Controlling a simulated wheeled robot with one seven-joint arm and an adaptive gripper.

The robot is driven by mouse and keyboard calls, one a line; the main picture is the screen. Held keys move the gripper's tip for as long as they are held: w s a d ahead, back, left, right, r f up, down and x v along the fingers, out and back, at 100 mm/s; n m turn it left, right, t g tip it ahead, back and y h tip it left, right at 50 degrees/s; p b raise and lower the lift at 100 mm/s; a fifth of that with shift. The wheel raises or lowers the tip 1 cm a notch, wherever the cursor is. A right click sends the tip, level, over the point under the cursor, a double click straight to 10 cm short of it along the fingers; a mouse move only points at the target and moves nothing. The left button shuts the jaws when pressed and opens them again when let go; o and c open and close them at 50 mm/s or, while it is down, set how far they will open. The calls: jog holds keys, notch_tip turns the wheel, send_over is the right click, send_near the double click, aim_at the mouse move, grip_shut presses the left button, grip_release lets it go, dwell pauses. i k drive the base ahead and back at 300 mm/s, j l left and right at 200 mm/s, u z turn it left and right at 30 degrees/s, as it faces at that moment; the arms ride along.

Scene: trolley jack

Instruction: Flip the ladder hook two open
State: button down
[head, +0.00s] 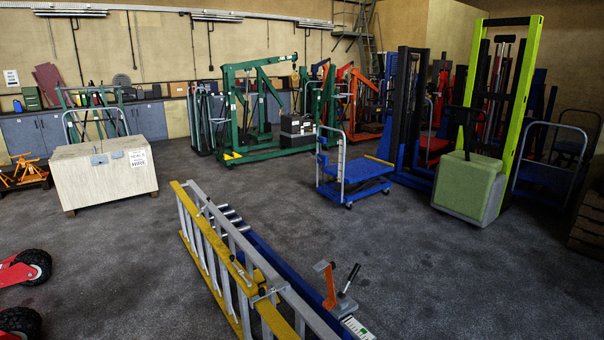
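A ladder (222,262) with yellow and grey rails lies along the floor in the lower middle of the head view, running out past the bottom edge. Small dark fittings (262,296) sit on its rails near the lower end. My gripper is not in view.
A blue beam (283,270) with a black-gripped lever (350,277) lies along the ladder's right side. A pale wooden crate (104,176) stands at left, a blue platform trolley (352,182) behind. Red wheeled gear (20,275) is at lower left.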

aim_at(286, 285)
jog(key=i+j, duration=1.25)
jog(key=j, duration=0.3)
jog(key=i+j, duration=0.65)
jog(key=j, duration=0.1)
